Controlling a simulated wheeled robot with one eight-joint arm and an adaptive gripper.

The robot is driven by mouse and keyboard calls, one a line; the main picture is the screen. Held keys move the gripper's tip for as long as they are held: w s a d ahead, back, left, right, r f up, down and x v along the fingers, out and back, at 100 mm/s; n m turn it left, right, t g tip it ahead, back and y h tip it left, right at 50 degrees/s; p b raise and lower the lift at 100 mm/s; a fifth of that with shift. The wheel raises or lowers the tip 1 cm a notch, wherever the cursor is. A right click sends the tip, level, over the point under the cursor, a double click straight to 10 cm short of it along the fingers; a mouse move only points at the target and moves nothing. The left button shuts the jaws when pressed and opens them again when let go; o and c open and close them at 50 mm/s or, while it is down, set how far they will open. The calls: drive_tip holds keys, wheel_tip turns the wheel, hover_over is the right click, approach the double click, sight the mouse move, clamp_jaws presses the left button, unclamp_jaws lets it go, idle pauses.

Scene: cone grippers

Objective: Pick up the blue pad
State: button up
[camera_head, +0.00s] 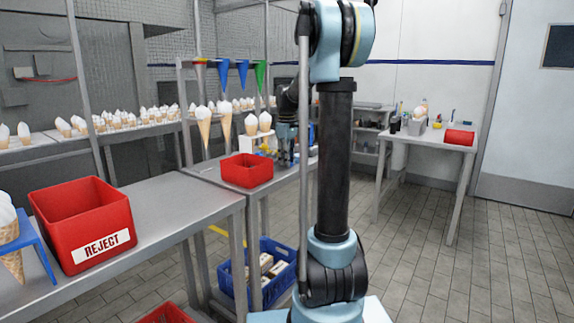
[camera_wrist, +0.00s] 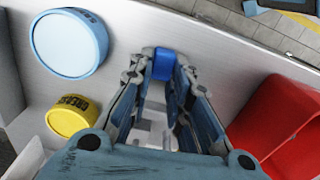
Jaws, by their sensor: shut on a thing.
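The blue pad (camera_wrist: 165,63) shows in the wrist view at the far end of my gripper (camera_wrist: 164,68). My gripper's two fingers are on either side of the pad and shut on it. A pale metal surface lies around and beyond it; I cannot tell whether the pad touches that surface. In the head view my arm stands in front of the far bench, and the pad cannot be made out there.
In the wrist view a light-blue round lidded tub (camera_wrist: 70,42) and a yellow grease tin (camera_wrist: 73,117) lie left, and a red bin (camera_wrist: 285,115) right. In the head view a red REJECT bin (camera_head: 82,222) stands on the near table; a blue crate (camera_head: 258,284) sits below.

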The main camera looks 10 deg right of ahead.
wheel_tip(320, 180, up, 15)
drive_tip(key=shift+f, duration=0.15)
idle(1.4)
idle(0.5)
